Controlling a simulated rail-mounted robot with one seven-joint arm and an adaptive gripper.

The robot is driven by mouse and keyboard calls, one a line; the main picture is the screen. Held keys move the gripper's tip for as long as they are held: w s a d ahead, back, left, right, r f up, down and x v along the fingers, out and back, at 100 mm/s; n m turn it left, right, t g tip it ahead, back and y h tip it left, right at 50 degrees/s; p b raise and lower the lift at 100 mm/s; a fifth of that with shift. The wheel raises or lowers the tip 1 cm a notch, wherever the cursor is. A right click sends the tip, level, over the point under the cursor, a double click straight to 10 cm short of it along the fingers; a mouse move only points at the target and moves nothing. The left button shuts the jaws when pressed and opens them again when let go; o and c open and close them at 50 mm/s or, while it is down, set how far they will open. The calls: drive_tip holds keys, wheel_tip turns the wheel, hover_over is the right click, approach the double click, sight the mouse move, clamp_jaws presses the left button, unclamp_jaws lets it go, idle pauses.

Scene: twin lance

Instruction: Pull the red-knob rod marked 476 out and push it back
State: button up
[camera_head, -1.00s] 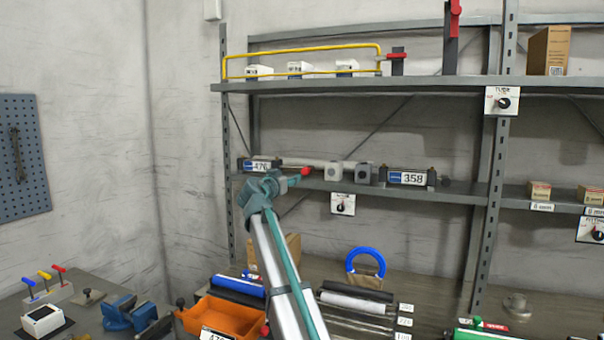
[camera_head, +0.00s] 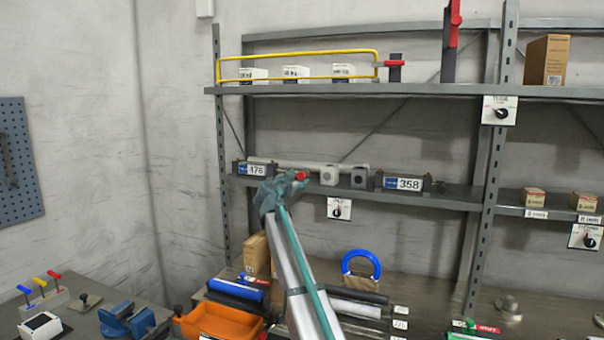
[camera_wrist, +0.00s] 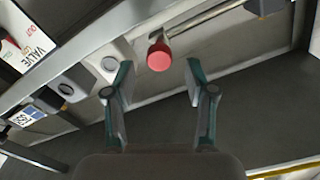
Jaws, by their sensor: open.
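The red knob (camera_head: 301,176) sits at the end of a pale rod on the middle shelf. It belongs with the block labelled 476 (camera_head: 256,170), though the first digit is hard to read. In the wrist view, the red knob (camera_wrist: 159,60) is between and just beyond my fingertips, with gaps on both sides. Its thin rod (camera_wrist: 205,20) runs up to the right to a dark block. My gripper (camera_wrist: 158,80) is open and empty. In the head view, my gripper (camera_head: 288,182) is at the shelf front, partly overlapping the knob's left side.
Right of the knob are a pale block (camera_head: 328,175), a grey block and the block labelled 358 (camera_head: 403,183). A dial plate (camera_head: 340,208) hangs below the shelf edge. The upper shelf (camera_head: 420,88) is overhead. An orange bin (camera_head: 218,322) and blue ring (camera_head: 361,264) are below.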

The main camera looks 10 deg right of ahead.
sight(300, 176)
drive_tip(key=shift+p+x, duration=0.6)
drive_tip(key=shift+x, duration=1.7)
clamp_jaws()
